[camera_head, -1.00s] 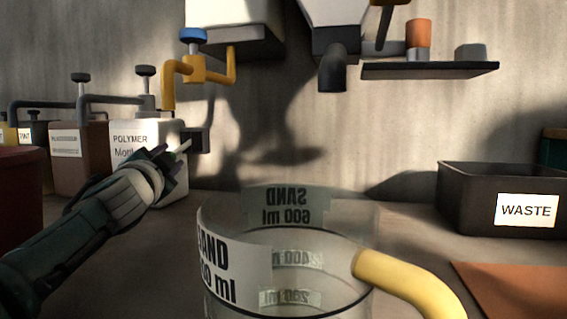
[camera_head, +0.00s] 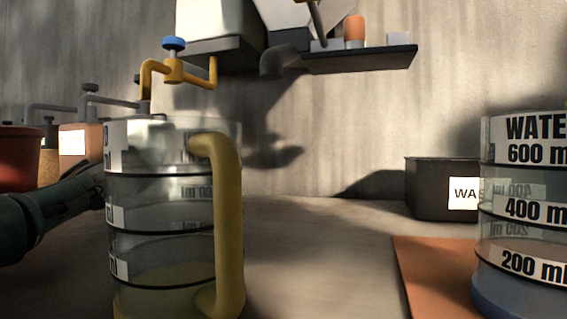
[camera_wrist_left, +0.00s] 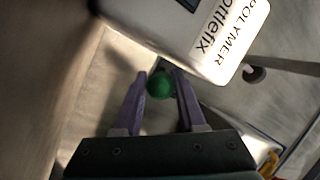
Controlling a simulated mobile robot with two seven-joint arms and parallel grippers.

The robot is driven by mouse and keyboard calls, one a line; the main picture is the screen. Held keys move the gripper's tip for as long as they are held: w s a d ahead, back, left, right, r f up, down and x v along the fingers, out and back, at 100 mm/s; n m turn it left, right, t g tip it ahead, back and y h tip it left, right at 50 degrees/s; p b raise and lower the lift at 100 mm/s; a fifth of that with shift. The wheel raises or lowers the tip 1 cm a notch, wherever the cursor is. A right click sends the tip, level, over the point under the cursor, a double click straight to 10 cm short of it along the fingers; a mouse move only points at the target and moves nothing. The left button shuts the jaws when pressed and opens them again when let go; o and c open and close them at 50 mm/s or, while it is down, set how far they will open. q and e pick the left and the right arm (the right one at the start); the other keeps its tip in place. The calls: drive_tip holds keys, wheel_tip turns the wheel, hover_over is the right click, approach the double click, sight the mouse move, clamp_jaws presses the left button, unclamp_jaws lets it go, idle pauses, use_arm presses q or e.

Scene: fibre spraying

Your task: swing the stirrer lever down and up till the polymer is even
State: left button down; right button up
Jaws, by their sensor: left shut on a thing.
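The white polymer container (camera_wrist_left: 215,35) fills the top of the left wrist view, with its POLYMER label. My left gripper (camera_wrist_left: 160,78) has its two purple fingers shut on a round green knob (camera_wrist_left: 159,87), close beside the container. How the knob joins the stirrer lever cannot be made out. The polymer inside cannot be seen. My right gripper is in neither view.
The middle of the counter is clear.

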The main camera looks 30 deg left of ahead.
use_arm(q)
drive_tip(key=shift+w+d+f, duration=0.1)
drive_tip(key=shift+d+f, duration=0.05)
drive_tip(key=shift+f, duration=0.5)
drive_tip(key=c, duration=0.9)
unclamp_jaws()
drive_tip(key=o, duration=0.3)
drive_tip(key=shift+w+r, duration=0.1)
drive_tip(key=shift+w, duration=0.1)
drive_tip(key=o, duration=0.3)
drive_tip(key=shift+r, duration=0.2)
drive_tip(key=shift+s+r, duration=0.15)
